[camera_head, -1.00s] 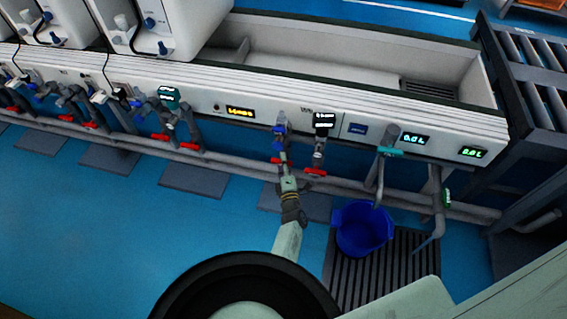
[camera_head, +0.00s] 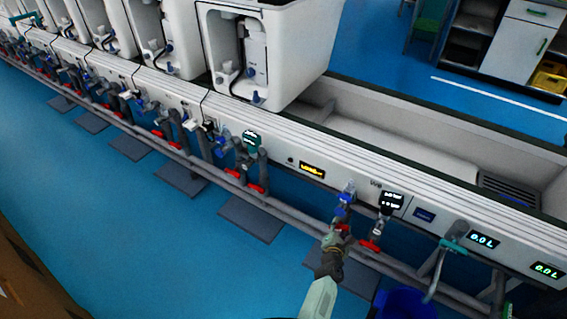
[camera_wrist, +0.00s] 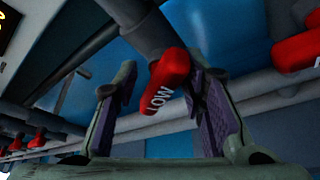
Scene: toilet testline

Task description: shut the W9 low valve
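A red valve handle marked LOW (camera_wrist: 168,82) hangs from a grey pipe in the wrist view. My gripper (camera_wrist: 165,115) is open, with one finger on each side of the handle. A gap shows on the left; the right finger is very close to the handle, and I cannot tell whether it touches. In the head view my gripper (camera_head: 335,246) is at the red handle (camera_head: 343,228) below a blue valve (camera_head: 346,197), near the small panel label that seems to read W9. My gripper partly hides the handle there.
Another red handle (camera_head: 370,246) sits close to the right, under a black-topped fitting (camera_head: 391,201). A long grey pipe (camera_head: 290,215) runs below the bench. A blue bucket (camera_head: 408,304) stands at lower right. The blue floor at left is open.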

